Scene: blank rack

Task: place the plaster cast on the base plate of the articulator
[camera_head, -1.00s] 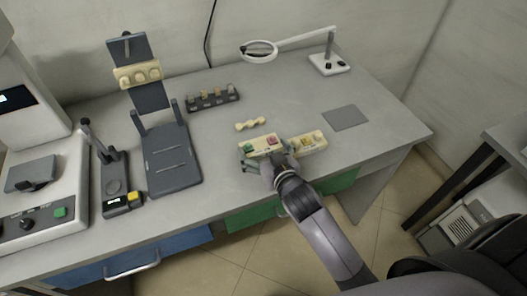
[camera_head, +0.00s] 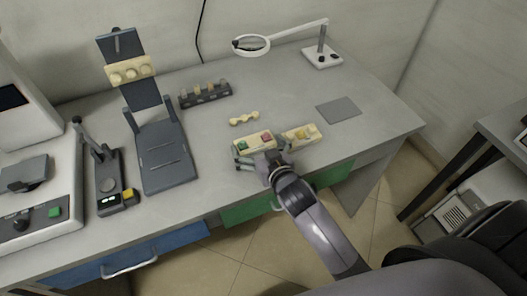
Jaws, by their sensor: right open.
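The dark articulator stands at the left of the bench, its upper arm raised with a cream cast (camera_head: 130,69) on it. Its base plate (camera_head: 164,158) lies flat and bare. Two cream blocks that look like plaster casts lie near the front edge: one with green and red patches (camera_head: 254,143), one with a yellow patch (camera_head: 303,134). My right gripper (camera_head: 261,166) is open, low at the front side of the green-and-red one. I cannot tell whether it touches. My left gripper is not in view.
A small cream bone-shaped piece (camera_head: 244,118) and a dark rack of small items (camera_head: 206,94) lie behind the casts. A magnifier lamp (camera_head: 322,55) and grey mat (camera_head: 338,110) are at the right. A device with a yellow button (camera_head: 128,195) stands beside the articulator.

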